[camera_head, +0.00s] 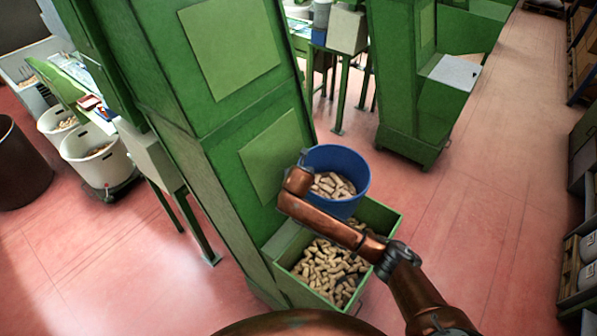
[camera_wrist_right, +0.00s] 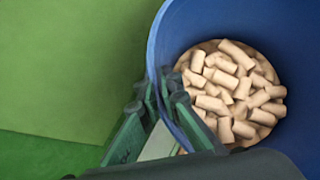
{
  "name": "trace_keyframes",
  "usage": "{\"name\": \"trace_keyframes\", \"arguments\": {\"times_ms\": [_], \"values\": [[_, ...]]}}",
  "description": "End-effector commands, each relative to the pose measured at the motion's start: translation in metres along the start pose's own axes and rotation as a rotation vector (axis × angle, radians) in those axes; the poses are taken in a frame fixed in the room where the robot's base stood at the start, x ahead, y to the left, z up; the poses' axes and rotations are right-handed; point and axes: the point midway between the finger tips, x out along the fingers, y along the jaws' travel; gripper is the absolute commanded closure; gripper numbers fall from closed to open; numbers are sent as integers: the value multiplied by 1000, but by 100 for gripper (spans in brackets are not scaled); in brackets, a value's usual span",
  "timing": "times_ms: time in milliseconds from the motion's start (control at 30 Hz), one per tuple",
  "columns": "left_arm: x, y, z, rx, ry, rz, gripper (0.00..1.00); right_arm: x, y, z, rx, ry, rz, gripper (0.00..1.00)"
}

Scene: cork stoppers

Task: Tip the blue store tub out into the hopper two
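The blue store tub (camera_head: 343,207) holds a pile of corks, and it fills the right of the right wrist view (camera_wrist_right: 290,50). My right gripper (camera_wrist_right: 155,98) is shut on the tub's rim, one finger each side of the wall. In the head view the gripper (camera_head: 302,160) is small at the tub's left rim. The tub hangs over the back part of a green hopper (camera_head: 388,222) and looks about upright. This hopper holds many corks; no number shows on it. My left gripper is not in view.
A tall green machine (camera_head: 200,110) stands directly left of the hopper. Another green machine (camera_head: 410,90) stands behind. White tubs with corks (camera_head: 98,165) are at the left. Open red floor (camera_head: 480,230) lies to the right.

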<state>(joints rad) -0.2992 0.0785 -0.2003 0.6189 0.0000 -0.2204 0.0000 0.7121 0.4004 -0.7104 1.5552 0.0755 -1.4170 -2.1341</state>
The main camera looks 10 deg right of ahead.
Motion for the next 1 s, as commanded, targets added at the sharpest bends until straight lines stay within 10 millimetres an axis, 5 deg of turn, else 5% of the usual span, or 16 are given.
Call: {"name": "trace_keyframes", "arguments": {"times_ms": [500, 1000], "values": [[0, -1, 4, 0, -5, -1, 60, -36, -10, 28, 180, -200, 162, 100], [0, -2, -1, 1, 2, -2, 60, -57, -44, 9, 410, -443, 366, 100]]}}
